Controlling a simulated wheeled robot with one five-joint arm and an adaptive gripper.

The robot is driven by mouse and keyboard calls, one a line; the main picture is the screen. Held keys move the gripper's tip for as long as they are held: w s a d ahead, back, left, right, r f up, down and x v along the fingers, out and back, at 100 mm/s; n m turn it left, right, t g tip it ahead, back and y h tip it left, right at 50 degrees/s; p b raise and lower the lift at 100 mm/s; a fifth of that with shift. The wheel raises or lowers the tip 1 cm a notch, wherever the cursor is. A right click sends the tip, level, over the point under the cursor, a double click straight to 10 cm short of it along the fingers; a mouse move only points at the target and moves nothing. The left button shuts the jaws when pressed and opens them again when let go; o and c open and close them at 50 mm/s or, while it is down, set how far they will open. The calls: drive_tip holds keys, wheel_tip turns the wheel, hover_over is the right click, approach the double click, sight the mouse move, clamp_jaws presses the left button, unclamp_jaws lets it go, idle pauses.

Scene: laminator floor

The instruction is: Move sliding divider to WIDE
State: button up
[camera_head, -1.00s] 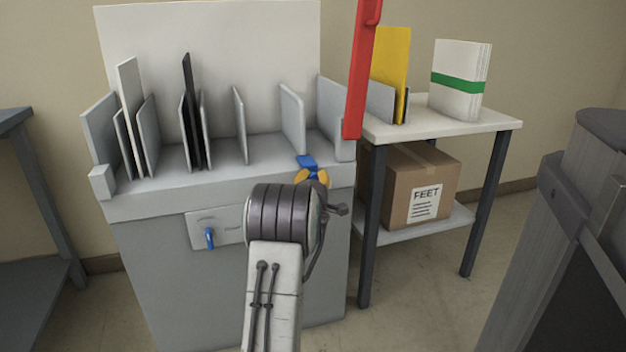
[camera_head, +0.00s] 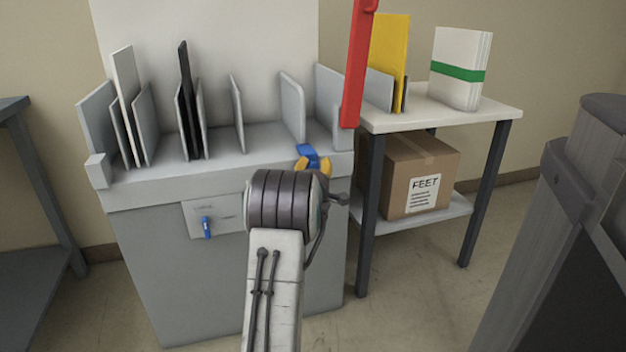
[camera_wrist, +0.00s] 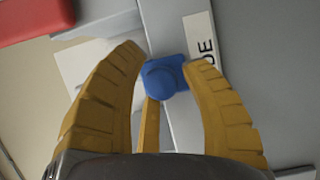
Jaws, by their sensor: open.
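A blue knob (camera_head: 306,153) sits at the front right edge of the grey slotted rack. In the wrist view the blue knob (camera_wrist: 163,76) lies between my two yellow fingers, beside a white label (camera_wrist: 202,40) whose visible letters read "DE". My gripper (camera_head: 314,165) is open around the knob; I cannot tell whether either finger touches it. A grey upright divider (camera_head: 291,106) stands just behind the knob; I cannot tell for sure that they are joined. My wrist hides part of the rack's front.
The grey rack (camera_head: 130,198) holds white and black sheets between upright plates at left. A red bar (camera_head: 358,70) hangs close at right. A side table (camera_head: 440,116) carries a yellow folder and white stack, with a cardboard box (camera_head: 420,170) below.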

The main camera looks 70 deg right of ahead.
drive_tip(key=v, duration=1.1)
drive_tip(key=shift+s, duration=0.2)
drive_tip(key=shift+a, duration=0.15)
idle(0.4)
